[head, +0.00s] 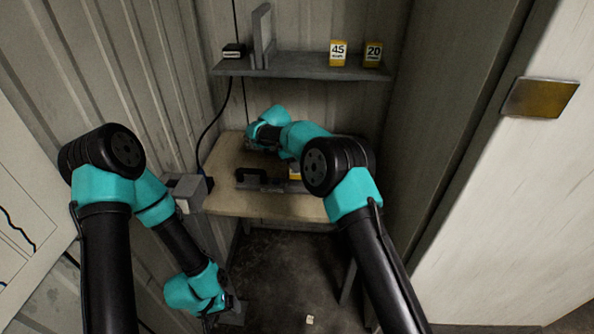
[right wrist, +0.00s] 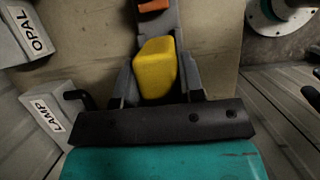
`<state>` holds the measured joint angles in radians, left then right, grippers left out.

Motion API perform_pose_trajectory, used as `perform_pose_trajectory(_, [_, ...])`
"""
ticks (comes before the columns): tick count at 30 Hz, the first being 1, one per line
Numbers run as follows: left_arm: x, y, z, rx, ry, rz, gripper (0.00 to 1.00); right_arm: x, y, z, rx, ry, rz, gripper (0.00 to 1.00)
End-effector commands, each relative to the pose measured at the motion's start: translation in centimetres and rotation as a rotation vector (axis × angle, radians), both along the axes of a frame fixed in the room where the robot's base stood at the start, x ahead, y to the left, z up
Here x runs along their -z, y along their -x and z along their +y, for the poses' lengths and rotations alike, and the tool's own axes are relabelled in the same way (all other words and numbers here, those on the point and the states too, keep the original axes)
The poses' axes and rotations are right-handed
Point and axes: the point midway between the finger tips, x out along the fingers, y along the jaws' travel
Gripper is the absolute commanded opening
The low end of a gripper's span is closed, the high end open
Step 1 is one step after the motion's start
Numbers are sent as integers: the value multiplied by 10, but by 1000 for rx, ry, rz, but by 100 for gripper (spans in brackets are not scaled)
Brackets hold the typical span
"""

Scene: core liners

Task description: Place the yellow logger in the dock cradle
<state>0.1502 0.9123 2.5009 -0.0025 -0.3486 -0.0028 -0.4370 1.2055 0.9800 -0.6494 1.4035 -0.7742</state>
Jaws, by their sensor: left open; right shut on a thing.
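The yellow logger (right wrist: 156,68) sits between the two fingers of my right gripper (right wrist: 158,84) in the right wrist view, and the gripper is shut on it. A grey piece with an orange part (right wrist: 153,6) lies just beyond the logger; I cannot tell whether this is the dock cradle or whether the logger touches it. In the head view my right gripper (head: 256,142) is over the back left of the wooden table, and the logger is not clearly visible there. My left gripper (head: 227,308) is open and low, in front of the table and above the floor.
The table (head: 235,200) carries a dark handled item (head: 262,182). A shelf (head: 300,68) hangs above the table.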

Motion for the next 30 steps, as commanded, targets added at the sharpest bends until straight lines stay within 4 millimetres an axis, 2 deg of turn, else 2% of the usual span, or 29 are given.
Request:
perform_pose_trajectory(9, [0, 0, 0, 0, 0, 0, 85, 1, -4, 0, 0, 0, 0, 10])
perform_pose_trajectory(15, [0, 0, 0, 0, 0, 0, 85, 28, -4, 0, -1, 1, 2, 10])
perform_pose_trajectory(18, [0, 0, 0, 0, 0, 0, 85, 35, -4, 0, -1, 1, 0, 10])
perform_pose_trajectory(30, [0, 0, 0, 0, 0, 0, 85, 39, -4, 0, 0, 1, 0, 10])
